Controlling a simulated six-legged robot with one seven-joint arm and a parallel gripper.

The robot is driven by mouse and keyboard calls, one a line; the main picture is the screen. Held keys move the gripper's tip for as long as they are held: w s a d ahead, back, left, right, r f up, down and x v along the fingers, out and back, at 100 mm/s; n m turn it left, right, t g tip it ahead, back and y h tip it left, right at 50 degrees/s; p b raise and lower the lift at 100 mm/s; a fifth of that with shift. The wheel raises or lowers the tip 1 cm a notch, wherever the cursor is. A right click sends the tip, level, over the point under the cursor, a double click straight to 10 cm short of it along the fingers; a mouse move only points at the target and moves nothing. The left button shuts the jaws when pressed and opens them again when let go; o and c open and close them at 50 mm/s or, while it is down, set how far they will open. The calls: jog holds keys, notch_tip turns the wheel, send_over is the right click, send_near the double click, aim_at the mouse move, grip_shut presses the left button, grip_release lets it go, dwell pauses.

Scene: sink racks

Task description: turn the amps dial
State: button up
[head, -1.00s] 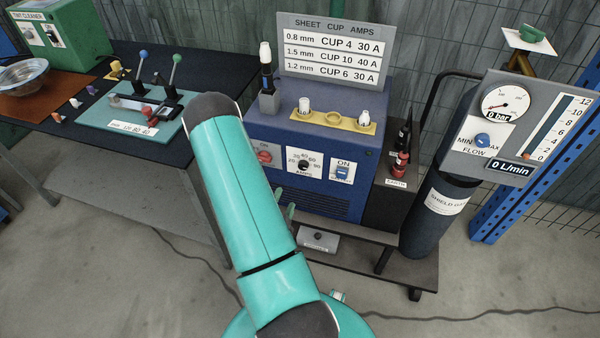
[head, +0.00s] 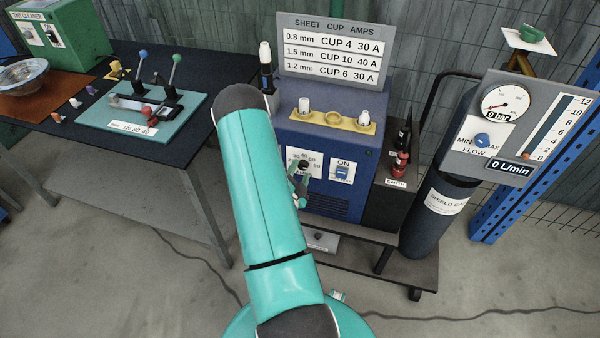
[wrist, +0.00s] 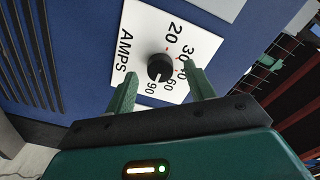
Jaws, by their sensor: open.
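The amps dial (wrist: 160,68) is a black round knob on a white plate marked AMPS, with numbers around it, on the blue welder front. In the wrist view my gripper (wrist: 162,88) is open, its two green fingers on either side of the dial's lower edge in the picture. I cannot tell whether they touch it. In the head view the dial (head: 304,165) shows beside my arm, and my gripper (head: 299,186) is partly hidden just below it.
A gas bottle (head: 432,225) with a gauge panel (head: 500,150) stands at the right. A dark workbench (head: 70,150) stands at the left.

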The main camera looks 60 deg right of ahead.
jog(key=shift+d, duration=0.3)
jog(key=c, duration=1)
